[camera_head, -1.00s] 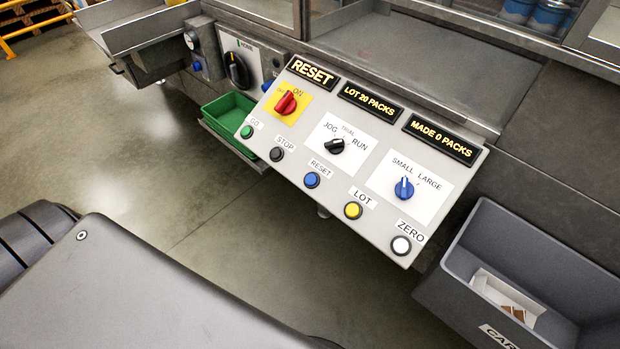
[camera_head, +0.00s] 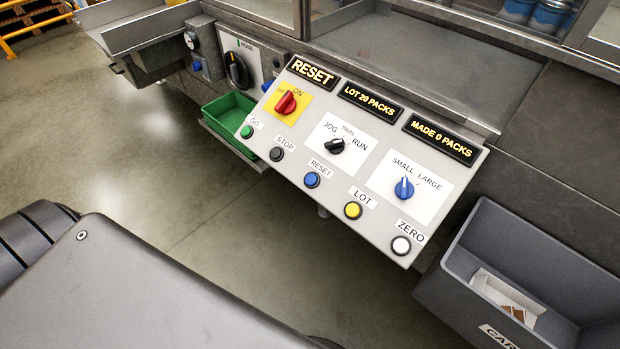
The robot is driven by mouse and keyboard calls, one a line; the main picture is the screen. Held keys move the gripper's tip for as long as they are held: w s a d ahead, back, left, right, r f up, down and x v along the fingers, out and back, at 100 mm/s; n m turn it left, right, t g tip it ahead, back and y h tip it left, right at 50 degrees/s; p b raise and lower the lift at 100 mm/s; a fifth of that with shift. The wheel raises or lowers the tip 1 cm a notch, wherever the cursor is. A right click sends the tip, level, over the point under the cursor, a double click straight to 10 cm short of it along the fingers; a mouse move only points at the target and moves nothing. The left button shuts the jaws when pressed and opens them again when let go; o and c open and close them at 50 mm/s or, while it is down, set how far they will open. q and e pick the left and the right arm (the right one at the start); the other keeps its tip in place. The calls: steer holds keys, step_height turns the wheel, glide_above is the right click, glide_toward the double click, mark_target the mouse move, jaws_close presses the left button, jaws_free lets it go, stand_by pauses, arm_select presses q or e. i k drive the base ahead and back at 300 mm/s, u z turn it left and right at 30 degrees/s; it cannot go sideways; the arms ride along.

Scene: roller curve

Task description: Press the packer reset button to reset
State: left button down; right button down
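The blue reset button (camera_head: 312,180) sits in the front row of the tilted light-grey control panel (camera_head: 300,150), under a label reading RESET. The black stop button (camera_head: 276,154) is to its left and the yellow lot button (camera_head: 353,211) to its right. The green go button (camera_head: 247,132) and white zero button (camera_head: 401,245) are at the row's ends. The display (camera_head: 313,72) at the panel's top left reads RESET. Nothing covers the blue button. Neither of my grippers is in view.
A red switch (camera_head: 286,102), a black selector (camera_head: 334,146) and a blue selector (camera_head: 404,188) sit above the buttons. A green tray (camera_head: 228,108) is left of the panel. A grey bin (camera_head: 465,290) stands at lower right. The floor in front is clear.

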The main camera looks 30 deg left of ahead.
mark_target(311, 180)
steer(key=u, duration=1.65)
steer(key=k, duration=0.95)
steer(key=z, duration=0.9)
steer(key=i, duration=0.5)
